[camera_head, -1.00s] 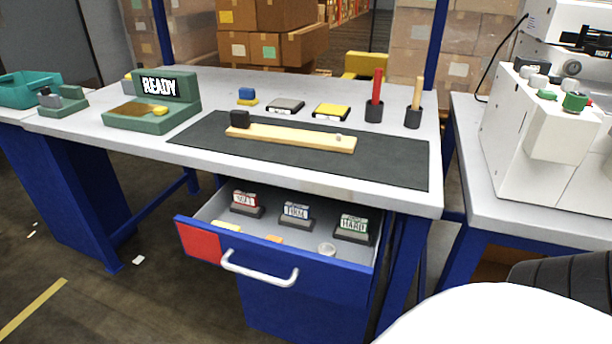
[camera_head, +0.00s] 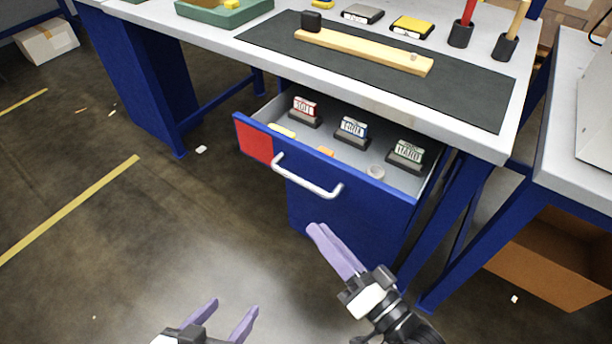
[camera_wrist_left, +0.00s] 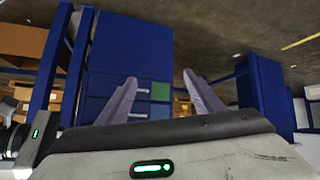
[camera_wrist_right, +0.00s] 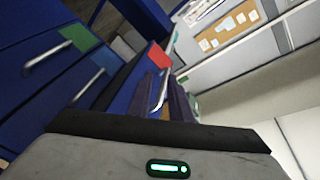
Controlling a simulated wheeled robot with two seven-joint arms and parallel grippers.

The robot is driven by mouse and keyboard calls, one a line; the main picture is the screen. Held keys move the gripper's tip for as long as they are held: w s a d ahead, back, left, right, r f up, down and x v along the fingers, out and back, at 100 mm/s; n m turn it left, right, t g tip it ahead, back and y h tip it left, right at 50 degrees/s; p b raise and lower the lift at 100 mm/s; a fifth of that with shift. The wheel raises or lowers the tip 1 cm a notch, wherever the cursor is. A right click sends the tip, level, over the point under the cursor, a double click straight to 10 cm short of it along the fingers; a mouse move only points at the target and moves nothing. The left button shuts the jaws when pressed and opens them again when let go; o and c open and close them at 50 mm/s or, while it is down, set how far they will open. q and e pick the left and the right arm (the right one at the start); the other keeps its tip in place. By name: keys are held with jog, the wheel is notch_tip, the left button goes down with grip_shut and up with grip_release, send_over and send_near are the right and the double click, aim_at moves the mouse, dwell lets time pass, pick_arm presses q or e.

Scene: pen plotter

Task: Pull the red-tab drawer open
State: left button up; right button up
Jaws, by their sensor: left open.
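The red-tab drawer (camera_head: 345,195) stands open under the workbench, its red tab (camera_head: 254,143) at the left of its blue front and a white bar handle (camera_head: 305,182) in the middle. The red tab (camera_wrist_right: 158,56) and handle (camera_wrist_right: 161,92) also show in the right wrist view. My right gripper (camera_head: 319,228) is just below the handle in the head view, apart from it. Its fingers look close together, and whether they are shut is unclear. My left gripper (camera_head: 234,303) is open and empty, low in the head view, over bare floor.
The bench (camera_head: 480,142) carries a dark mat (camera_head: 460,95) and a wooden bar (camera_head: 375,50). A cardboard box (camera_head: 550,260) is at the right; the floor (camera_head: 200,225) at left is mostly clear.

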aim_at(302, 180)
jog(key=shift+m+t+y, duration=0.4)
jog(key=shift+m+t, duration=0.4)
jog(key=shift+t, duration=0.1)
jog(key=w+a+r, duration=0.1)
jog(key=w, duration=0.2)
jog(key=w+a+r, duration=0.1)
jog(key=w+r, duration=0.1)
jog(key=w, duration=0.1)
jog(key=w+a+r+b, duration=0.1)
jog(key=w+a, duration=0.1)
jog(key=w, duration=0.1)
jog(key=shift+w+r, duration=0.2)
jog(key=shift+w, duration=0.2)
jog(key=shift+c, duration=0.2)
grip_shut()
